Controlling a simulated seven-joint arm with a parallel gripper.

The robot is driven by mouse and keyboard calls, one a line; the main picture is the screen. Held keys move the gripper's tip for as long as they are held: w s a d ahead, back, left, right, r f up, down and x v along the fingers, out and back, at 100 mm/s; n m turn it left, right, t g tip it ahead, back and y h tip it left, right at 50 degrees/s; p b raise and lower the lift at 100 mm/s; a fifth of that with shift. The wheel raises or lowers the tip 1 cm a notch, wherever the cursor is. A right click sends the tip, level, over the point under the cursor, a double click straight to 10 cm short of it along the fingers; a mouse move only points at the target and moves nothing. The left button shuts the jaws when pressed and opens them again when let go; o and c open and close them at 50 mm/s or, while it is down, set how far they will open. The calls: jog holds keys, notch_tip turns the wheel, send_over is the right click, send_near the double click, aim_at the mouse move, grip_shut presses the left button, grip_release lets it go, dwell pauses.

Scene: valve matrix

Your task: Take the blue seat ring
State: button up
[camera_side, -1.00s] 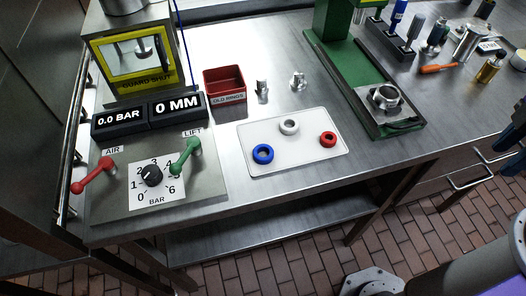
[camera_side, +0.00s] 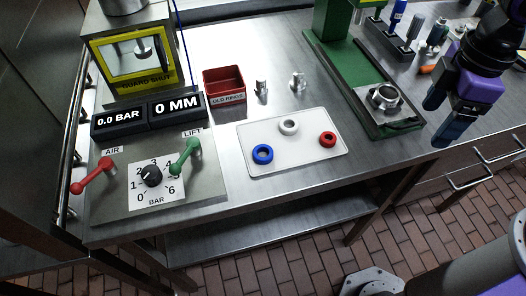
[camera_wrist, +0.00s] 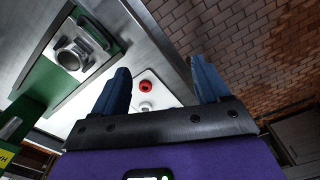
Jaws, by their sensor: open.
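The blue seat ring (camera_side: 262,154) lies at the left of a white tray (camera_side: 300,162) on the steel bench. A white ring (camera_side: 289,127) and a red ring (camera_side: 327,139) lie on the same tray. My gripper (camera_side: 440,122) is open and empty, well right of the tray and higher than the bench, near its front edge. In the wrist view, my gripper's two blue fingers (camera_wrist: 160,85) stand apart. The red ring (camera_wrist: 146,86) and the white ring (camera_wrist: 146,106) show between them; the blue ring is not visible there.
A red "OLD RINGS" bin (camera_side: 224,84) and two small metal parts (camera_side: 261,89) stand behind the tray. A green press with a metal fixture (camera_side: 386,98) stands to the right. The control panel with red (camera_side: 92,176) and green (camera_side: 185,156) levers is at left.

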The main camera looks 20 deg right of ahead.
jog(key=w+a+r, duration=0.1)
jog(key=w+a, duration=0.3)
jog(key=a, duration=0.3)
jog(key=w+a+r, duration=0.1)
jog(key=w+a, duration=0.3)
jog(key=a, duration=0.4)
send_near(263, 147)
jog(key=f, duration=0.1)
jog(key=s+f, duration=0.1)
jog(key=f, duration=0.1)
jog(key=shift+s+a+n, duration=0.1)
jog(key=shift+s+n, duration=0.05)
jog(key=shift+n, duration=0.15)
jog(key=shift+a+f, duration=0.15)
jog(key=shift+f, duration=2.6)
jog(key=c, duration=1.1)
